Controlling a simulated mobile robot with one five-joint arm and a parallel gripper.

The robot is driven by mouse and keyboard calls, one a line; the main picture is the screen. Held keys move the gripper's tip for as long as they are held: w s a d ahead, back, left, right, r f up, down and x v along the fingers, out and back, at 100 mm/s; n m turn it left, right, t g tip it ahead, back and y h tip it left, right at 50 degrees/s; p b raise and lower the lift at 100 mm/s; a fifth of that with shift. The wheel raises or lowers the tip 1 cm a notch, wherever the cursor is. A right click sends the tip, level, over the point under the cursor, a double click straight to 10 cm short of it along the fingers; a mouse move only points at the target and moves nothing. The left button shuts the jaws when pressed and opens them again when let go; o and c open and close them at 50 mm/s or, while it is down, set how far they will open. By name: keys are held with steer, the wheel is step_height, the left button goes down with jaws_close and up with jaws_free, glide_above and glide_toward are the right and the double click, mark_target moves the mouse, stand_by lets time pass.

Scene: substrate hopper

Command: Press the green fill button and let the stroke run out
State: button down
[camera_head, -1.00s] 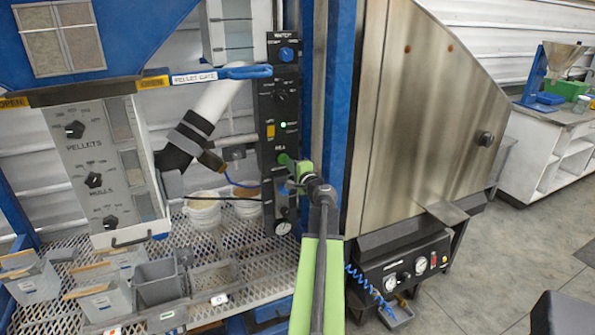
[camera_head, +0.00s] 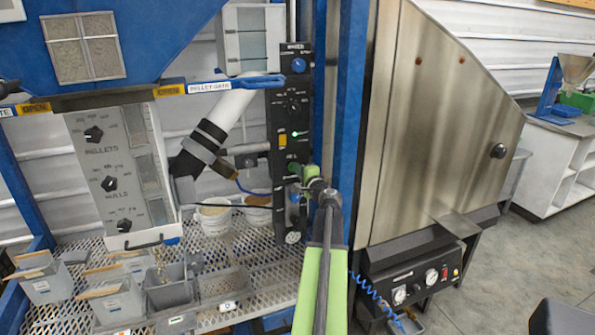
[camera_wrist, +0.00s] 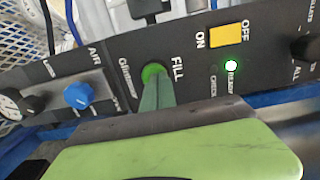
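The green fill button (camera_wrist: 153,72) shows as a round green cap on the black control panel (camera_wrist: 115,75), beside the word FILL. My gripper (camera_wrist: 156,82) has its dark green fingers together, with nothing seen between them. Their tips are at the button and cover its lower part; they appear to touch it, but how deep it is pressed cannot be told. In the head view my gripper (camera_head: 295,170) reaches the lower half of the tall black panel (camera_head: 284,105), and the button is hidden there. A green lamp (camera_wrist: 232,66) is lit on the panel.
A yellow ON/OFF switch (camera_wrist: 226,36) and a blue air knob (camera_wrist: 78,95) flank the button. A grey bin (camera_head: 168,292) stands on the mesh shelf (camera_head: 255,262) at left. A blue post (camera_head: 347,120) and steel housing (camera_head: 435,130) stand close on the right.

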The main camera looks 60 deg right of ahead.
steer(key=v, duration=1.4)
steer(key=shift+p, duration=0.4)
steer(key=shift+r, duration=0.1)
